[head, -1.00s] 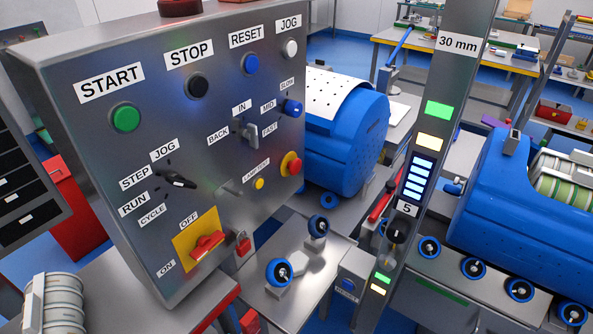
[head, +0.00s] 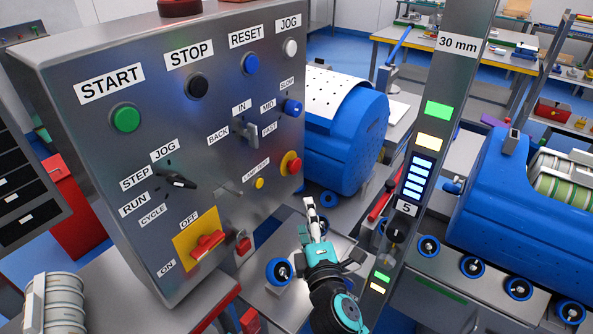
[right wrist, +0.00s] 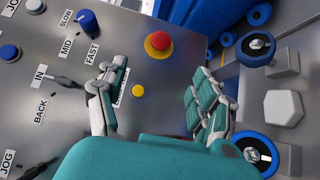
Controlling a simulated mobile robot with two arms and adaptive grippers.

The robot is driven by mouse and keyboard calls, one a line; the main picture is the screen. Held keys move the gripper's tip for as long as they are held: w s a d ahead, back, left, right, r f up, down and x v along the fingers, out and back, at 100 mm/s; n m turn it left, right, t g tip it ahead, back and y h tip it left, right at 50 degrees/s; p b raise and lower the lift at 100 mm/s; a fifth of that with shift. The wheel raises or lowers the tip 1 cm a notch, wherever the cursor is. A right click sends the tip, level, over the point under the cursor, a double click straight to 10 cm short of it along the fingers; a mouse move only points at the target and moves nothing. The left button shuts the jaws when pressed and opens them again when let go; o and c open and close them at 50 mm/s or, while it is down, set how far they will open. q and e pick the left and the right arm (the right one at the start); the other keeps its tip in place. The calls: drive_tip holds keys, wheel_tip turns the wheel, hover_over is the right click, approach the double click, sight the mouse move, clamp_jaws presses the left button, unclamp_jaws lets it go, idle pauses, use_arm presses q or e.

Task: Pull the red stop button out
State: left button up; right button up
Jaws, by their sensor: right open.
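The red stop button (head: 293,164) is a red mushroom head on a yellow collar at the right edge of the grey control panel (head: 120,200). In the right wrist view the red stop button (right wrist: 158,43) lies ahead, beyond the fingertips and roughly between their lines. My right gripper (head: 316,218) is below and to the right of it in the head view, apart from it. In the right wrist view my right gripper (right wrist: 159,70) is open, with its fingers spread and nothing between them. My left gripper is not in view.
A yellow lamp-test button (right wrist: 138,91) sits near the red one. A BACK/IN lever (head: 251,132) and a blue speed knob (head: 292,107) stick out of the panel. A grey post (head: 436,150) stands to the right. Blue rollers (head: 279,271) lie below.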

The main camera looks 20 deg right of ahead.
sight(296, 169)
drive_tip(key=w+p, duration=0.1)
drive_tip(key=w, duration=0.4)
drive_tip(key=w+d+p, duration=0.1)
drive_tip(key=w, duration=0.5)
drive_tip(key=w+d, duration=0.1)
drive_tip(key=w, duration=0.4)
drive_tip(key=shift+w+d+p, duration=0.1)
drive_tip(key=shift+w+p, duration=0.3)
drive_tip(key=shift+f, duration=0.1)
clamp_jaws()
